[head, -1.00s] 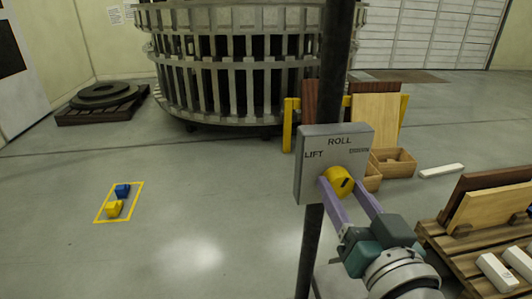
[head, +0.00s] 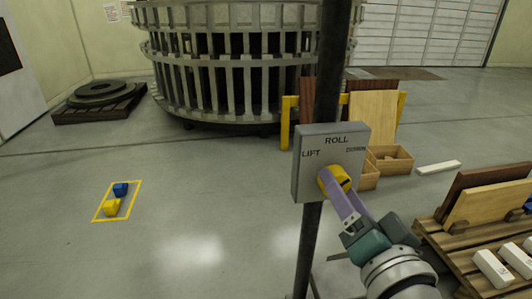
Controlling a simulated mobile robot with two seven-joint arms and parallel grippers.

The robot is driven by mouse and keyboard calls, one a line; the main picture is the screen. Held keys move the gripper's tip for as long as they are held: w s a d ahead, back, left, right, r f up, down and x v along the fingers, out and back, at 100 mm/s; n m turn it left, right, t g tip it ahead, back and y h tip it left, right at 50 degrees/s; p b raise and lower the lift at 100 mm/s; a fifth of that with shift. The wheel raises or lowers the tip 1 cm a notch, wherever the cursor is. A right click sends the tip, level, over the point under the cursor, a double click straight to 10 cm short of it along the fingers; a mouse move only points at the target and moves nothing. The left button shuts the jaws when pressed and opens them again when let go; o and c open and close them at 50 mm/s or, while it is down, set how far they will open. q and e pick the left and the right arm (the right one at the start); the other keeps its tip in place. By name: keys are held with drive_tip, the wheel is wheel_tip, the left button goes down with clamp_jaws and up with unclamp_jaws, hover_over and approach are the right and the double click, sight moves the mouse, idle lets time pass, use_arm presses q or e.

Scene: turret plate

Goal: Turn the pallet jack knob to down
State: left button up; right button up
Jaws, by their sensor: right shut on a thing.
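The grey control box (head: 314,183) is mounted on a dark upright post. A yellow knob (head: 336,178) sits low on the face, partly hidden by the fingers. My right gripper (head: 334,184) comes from the lower right, its purple fingers shut on the knob. The knob's pointer is hidden, so its exact setting cannot be told. My left gripper is not in view.
A pallet with boards and white blocks (head: 491,268) stands at the right. Wooden boxes (head: 393,165) lie behind the post. A yellow floor square (head: 97,219) holds a blue and a yellow piece. A large slatted ring (head: 235,80) stands behind; floor at centre left is clear.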

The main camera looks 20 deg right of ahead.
drive_tip(key=o, duration=1.4)
drive_tip(key=shift+c, duration=0.2)
drive_tip(key=shift+s, duration=0.1)
drive_tip(key=v, duration=0.9)
drive_tip(key=shift+s+p, duration=0.4)
drive_tip(key=shift+a, duration=0.1)
